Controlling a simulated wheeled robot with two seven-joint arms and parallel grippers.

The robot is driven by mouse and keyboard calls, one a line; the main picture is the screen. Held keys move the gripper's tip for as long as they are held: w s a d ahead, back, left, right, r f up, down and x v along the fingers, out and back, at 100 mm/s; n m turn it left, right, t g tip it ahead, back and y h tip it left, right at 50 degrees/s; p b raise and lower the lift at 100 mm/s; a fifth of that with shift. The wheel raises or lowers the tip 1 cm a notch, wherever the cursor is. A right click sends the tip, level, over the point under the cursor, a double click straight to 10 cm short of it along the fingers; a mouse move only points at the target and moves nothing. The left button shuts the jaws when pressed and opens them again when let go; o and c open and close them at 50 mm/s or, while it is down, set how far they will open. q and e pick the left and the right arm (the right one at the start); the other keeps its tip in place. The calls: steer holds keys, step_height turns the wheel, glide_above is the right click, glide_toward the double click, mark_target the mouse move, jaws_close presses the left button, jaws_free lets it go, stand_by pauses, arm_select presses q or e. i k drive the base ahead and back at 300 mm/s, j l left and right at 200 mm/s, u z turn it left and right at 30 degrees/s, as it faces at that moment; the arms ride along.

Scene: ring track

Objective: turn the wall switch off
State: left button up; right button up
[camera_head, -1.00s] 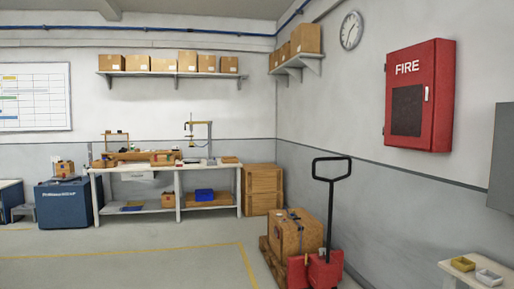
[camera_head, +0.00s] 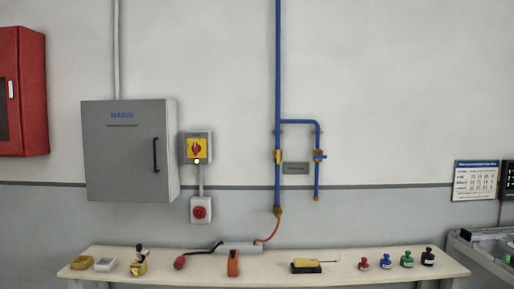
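A wall switch (camera_head: 197,148) is on the wall just right of the grey electrical cabinet. It is a grey box with a yellow plate and a red rotary handle (camera_head: 197,147); a small white light or dot (camera_head: 196,161) shows below the handle. The handle looks roughly upright, but it is too small to read its marked position. A grey conduit runs down from it to a box with a red round button (camera_head: 200,211). Neither of my grippers is in view.
The grey cabinet (camera_head: 125,149) has a black handle. A long bench (camera_head: 340,268) below the switch holds bins, tools and several small bottles. Blue pipes (camera_head: 278,90) run down the wall to the right. A red fire cabinet (camera_head: 28,92) hangs at the left.

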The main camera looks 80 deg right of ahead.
mark_target(196, 148)
steer(key=l+z, duration=0.1)
steer(key=z, duration=2.2)
steer(key=i+j+z, duration=0.35)
steer(key=i+j, duration=0.85)
